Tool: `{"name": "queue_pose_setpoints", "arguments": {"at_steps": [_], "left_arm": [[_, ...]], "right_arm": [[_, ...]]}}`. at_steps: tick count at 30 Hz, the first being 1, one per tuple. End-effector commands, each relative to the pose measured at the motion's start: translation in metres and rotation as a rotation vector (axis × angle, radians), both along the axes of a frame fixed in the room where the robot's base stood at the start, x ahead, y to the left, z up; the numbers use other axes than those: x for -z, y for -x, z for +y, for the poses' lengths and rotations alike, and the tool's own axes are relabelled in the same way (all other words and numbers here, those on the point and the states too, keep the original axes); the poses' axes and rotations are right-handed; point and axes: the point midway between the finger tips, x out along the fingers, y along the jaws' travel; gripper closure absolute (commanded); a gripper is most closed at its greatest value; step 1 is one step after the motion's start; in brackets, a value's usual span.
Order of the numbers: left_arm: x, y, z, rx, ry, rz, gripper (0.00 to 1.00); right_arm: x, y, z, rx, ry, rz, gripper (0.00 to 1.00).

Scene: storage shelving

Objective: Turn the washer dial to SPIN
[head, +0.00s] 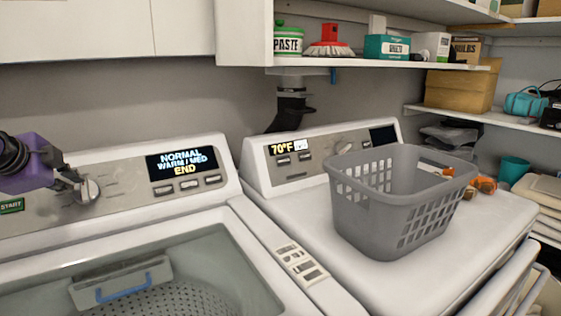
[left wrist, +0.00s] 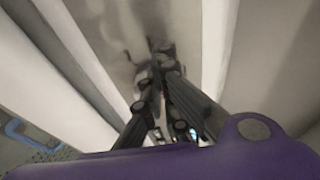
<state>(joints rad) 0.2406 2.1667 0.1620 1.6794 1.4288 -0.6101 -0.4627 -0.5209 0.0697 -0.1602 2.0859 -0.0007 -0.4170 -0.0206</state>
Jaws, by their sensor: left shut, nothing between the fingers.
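The washer dial (head: 88,191) is a round silver knob on the washer's slanted control panel (head: 122,207), left of the display. The display (head: 181,164) reads NORMAL, WARM / MED and END. My left gripper (head: 76,184) comes in from the left, shut and empty, with its tips at the dial's upper left. I cannot tell whether they touch it. In the left wrist view the closed dark fingers (left wrist: 160,75) point at the grey panel, and the dial is not clearly visible. My right gripper is not in view.
The washer's lid is open, showing the drum (head: 160,297) and a blue handle (head: 125,286). A dryer (head: 392,287) stands to the right with a grey laundry basket (head: 385,233) on top. A shelf (head: 385,64) with boxes and a brush hangs above the dryer.

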Motion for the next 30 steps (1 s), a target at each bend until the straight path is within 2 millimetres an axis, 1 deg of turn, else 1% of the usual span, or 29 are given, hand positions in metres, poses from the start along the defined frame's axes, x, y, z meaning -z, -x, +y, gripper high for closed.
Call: {"name": "queue_pose_setpoints", "arguments": {"at_steps": [14,30], "left_arm": [[0.01,0.01,-0.002,0.0,0.002,0.001,1.0],[0.02,0.015,-0.009,0.0,0.001,0.001,1.0]], "right_arm": [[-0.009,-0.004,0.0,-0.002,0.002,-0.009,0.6],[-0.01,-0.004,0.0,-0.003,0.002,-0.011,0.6]]}}
